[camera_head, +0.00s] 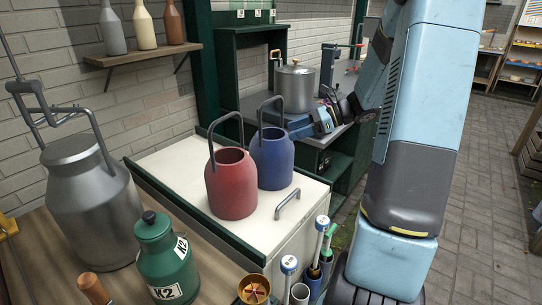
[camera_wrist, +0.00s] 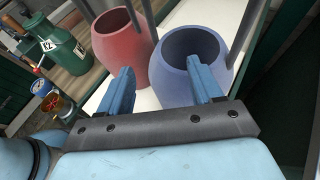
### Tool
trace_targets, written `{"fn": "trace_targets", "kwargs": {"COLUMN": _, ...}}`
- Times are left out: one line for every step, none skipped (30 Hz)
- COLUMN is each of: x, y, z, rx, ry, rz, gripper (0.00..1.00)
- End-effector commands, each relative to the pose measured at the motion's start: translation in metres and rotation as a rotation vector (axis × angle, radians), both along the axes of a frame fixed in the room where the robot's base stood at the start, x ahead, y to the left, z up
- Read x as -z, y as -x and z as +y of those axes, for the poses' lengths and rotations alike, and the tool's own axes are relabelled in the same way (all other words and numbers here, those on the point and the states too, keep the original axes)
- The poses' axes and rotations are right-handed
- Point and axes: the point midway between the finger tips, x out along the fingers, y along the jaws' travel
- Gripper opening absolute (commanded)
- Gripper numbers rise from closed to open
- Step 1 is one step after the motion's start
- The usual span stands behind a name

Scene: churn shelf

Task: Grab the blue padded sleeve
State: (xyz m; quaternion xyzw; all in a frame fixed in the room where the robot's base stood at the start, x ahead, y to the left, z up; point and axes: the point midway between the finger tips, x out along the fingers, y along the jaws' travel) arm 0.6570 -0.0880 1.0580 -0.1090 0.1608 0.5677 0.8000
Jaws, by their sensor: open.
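A blue, rounded, open-topped sleeve (camera_head: 272,160) with a dark upright loop handle stands on the white counter top in the head view, behind and right of a similar red one (camera_head: 231,187). In the wrist view the blue sleeve (camera_wrist: 170,82) is right of centre and the red one (camera_wrist: 118,42) left of it. My gripper (camera_wrist: 160,67) is open and empty, its two blue fingers apart. The right finger overlaps the blue sleeve in the picture, and the left finger overlaps the red one's lower edge. Whether either finger touches is unclear. The blue sleeve's lower part is partly hidden.
A metal churn (camera_head: 92,205) and a green canister (camera_head: 167,262) stand on the wooden top at left. A metal bar handle (camera_head: 287,204) lies on the white counter (camera_head: 160,157) near the sleeves. White-capped tools (camera_head: 289,264) stand in front. A metal pot (camera_head: 294,87) is behind.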

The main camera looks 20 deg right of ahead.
Motion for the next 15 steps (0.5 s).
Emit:
{"fn": "trace_targets", "kwargs": {"x": 0.004, "y": -0.002, "z": 0.009, "rx": -0.004, "ry": -0.001, "rz": 0.001, "gripper": 0.65}}
{"fn": "trace_targets", "kwargs": {"x": 0.006, "y": -0.004, "z": 0.014, "rx": -0.003, "ry": -0.001, "rz": 0.002, "gripper": 0.65}}
{"fn": "trace_targets", "kwargs": {"x": 0.008, "y": -0.005, "z": 0.019, "rx": -0.003, "ry": -0.001, "rz": 0.002, "gripper": 0.65}}
{"fn": "trace_targets", "kwargs": {"x": 0.010, "y": -0.007, "z": 0.023, "rx": -0.002, "ry": -0.001, "rz": 0.002, "gripper": 0.65}}
{"fn": "trace_targets", "kwargs": {"x": 0.012, "y": -0.008, "z": 0.026, "rx": -0.003, "ry": 0.001, "rz": 0.001, "gripper": 0.65}}
{"fn": "trace_targets", "kwargs": {"x": 0.013, "y": -0.010, "z": 0.030, "rx": -0.004, "ry": -0.001, "rz": 0.001, "gripper": 0.65}}
{"fn": "trace_targets", "kwargs": {"x": 0.014, "y": -0.011, "z": 0.033, "rx": -0.003, "ry": 0.001, "rz": 0.001, "gripper": 0.65}}
{"fn": "trace_targets", "kwargs": {"x": 0.015, "y": -0.012, "z": 0.035, "rx": -0.002, "ry": 0.001, "rz": 0.000, "gripper": 0.65}}
{"fn": "trace_targets", "kwargs": {"x": 0.016, "y": -0.013, "z": 0.037, "rx": -0.001, "ry": 0.001, "rz": 0.000, "gripper": 0.65}}
{"fn": "trace_targets", "kwargs": {"x": 0.017, "y": -0.013, "z": 0.039, "rx": -0.001, "ry": 0.001, "rz": 0.000, "gripper": 0.65}}
{"fn": "trace_targets", "kwargs": {"x": 0.017, "y": -0.014, "z": 0.040, "rx": -0.001, "ry": 0.001, "rz": 0.000, "gripper": 0.65}}
{"fn": "trace_targets", "kwargs": {"x": 0.018, "y": -0.014, "z": 0.041, "rx": -0.002, "ry": 0.001, "rz": -0.001, "gripper": 0.65}}
{"fn": "trace_targets", "kwargs": {"x": 0.018, "y": -0.014, "z": 0.042, "rx": -0.002, "ry": 0.001, "rz": -0.001, "gripper": 0.65}}
{"fn": "trace_targets", "kwargs": {"x": 0.019, "y": -0.015, "z": 0.044, "rx": -0.003, "ry": 0.001, "rz": -0.001, "gripper": 0.65}}
{"fn": "trace_targets", "kwargs": {"x": 0.020, "y": -0.017, "z": 0.047, "rx": -0.004, "ry": 0.001, "rz": 0.000, "gripper": 0.65}}
